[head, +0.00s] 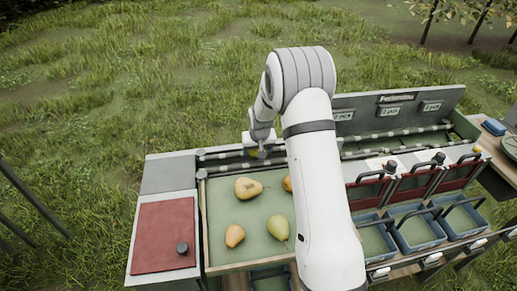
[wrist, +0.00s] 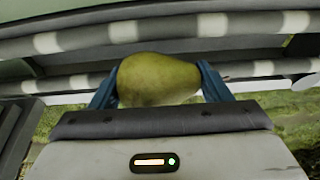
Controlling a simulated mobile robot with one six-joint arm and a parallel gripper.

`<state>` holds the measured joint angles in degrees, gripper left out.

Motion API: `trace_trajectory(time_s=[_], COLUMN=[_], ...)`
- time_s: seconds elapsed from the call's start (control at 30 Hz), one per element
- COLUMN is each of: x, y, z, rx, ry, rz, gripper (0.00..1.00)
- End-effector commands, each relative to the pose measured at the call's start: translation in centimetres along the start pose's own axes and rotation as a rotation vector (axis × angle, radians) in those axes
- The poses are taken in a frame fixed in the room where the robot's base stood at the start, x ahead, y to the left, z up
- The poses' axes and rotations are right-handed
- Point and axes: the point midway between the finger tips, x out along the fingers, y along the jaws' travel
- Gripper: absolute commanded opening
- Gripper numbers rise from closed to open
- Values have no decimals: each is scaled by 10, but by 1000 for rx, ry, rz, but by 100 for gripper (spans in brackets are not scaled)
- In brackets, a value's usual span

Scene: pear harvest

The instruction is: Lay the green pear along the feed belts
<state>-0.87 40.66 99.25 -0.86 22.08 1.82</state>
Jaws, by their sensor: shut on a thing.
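A green pear (wrist: 158,80) sits between the two blue fingers of my gripper (wrist: 160,88) in the wrist view, its long side across the picture. My gripper is shut on it. The feed belts (wrist: 75,40), dark with white bands, run across the wrist view behind and beside the pear; I cannot tell whether the pear touches them. In the head view my gripper (head: 262,150) is over the left part of the feed belts (head: 222,154), and the held pear is mostly hidden there.
A green-lined tray (head: 215,205) in front of the belts holds several pears, including a yellow one (head: 248,188); my arm hides part of it. A red panel (head: 163,235) with a dark knob lies left. Blue bins (head: 418,230) and red-fronted, handled units (head: 415,182) stand right.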

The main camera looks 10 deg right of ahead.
Motion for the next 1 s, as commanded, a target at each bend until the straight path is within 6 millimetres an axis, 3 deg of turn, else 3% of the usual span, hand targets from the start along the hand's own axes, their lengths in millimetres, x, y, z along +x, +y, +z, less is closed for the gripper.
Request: trace_trajectory(time_s=[0.37, 0.4, 0.7, 1.0], x=[6, 6, 6, 2], y=[-1, -1, -1, -1], z=[2, 2, 2, 2], rx=[-1, -1, -2, -2], ry=[1, 1, 1, 1], rz=[0, 0, -1, -1], gripper=[44, 72, 96, 96])
